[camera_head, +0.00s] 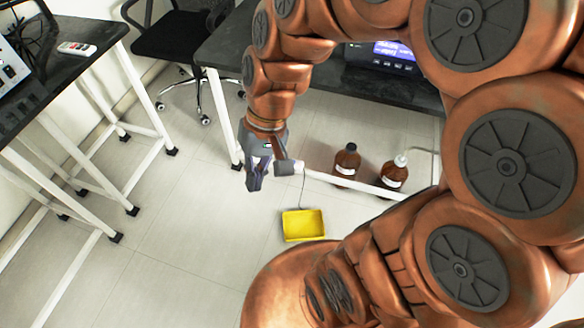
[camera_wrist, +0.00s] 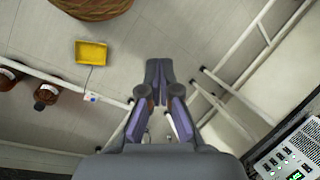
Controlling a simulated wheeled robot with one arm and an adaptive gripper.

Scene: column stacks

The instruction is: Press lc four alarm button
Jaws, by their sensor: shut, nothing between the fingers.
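My gripper (camera_head: 257,182) hangs in mid-air over the floor between two benches, its fingers pointing down. In the wrist view the fingertips (camera_wrist: 158,70) meet, with nothing between them. A device with a blue-lit screen (camera_head: 393,49) and several buttons below it stands on the middle bench, partly behind my arm. Another instrument panel (camera_head: 8,72) with small lit buttons is cut off at the left edge. A panel with several green-lit keys (camera_wrist: 292,158) shows at the lower right of the wrist view. No label reading LC four is legible. My gripper touches neither device.
The dark middle bench (camera_head: 225,50) has a white frame. Two brown bottles (camera_head: 347,160) stand beneath it. A yellow tray (camera_head: 303,224) with a cable lies on the floor. A black chair (camera_head: 175,40) stands behind. A remote-like object (camera_head: 76,48) lies on the left bench.

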